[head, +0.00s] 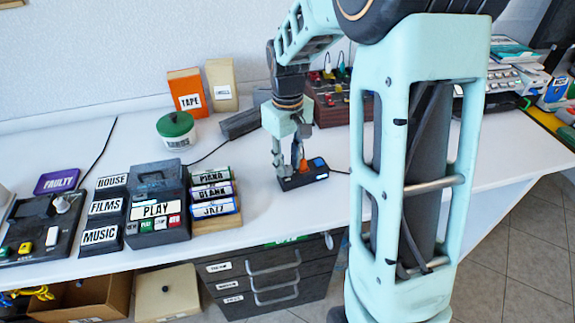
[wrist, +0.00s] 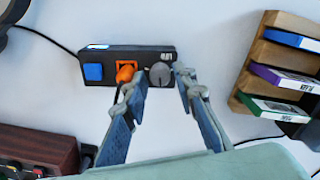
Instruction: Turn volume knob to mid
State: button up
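A small black control box (head: 303,178) lies on the white table under my gripper. The wrist view shows it with a blue square button (wrist: 93,72), an orange knob or lever (wrist: 125,72) and a round grey knob (wrist: 160,75). A small white label (wrist: 167,56) by the grey knob is too small to read. My gripper (wrist: 160,80) is open, its fingertips on either side of the grey knob, the left one between it and the orange part. I cannot tell whether they touch it. In the head view my gripper (head: 287,162) points down at the box and hides part of it.
A rack of labelled cases (head: 215,200) and a dark PLAY box (head: 160,210) stand to the left. A green-lidded tub (head: 176,130) stands behind them. A reddish-brown box with knobs (head: 335,105) is behind the control box. Cables cross the table.

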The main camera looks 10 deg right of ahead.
jog(key=shift+f, duration=0.25)
grip_shut()
jog(key=shift+r, duration=0.1)
jog(key=shift+p, duration=0.3)
jog(key=shift+m, duration=0.4)
grip_release()
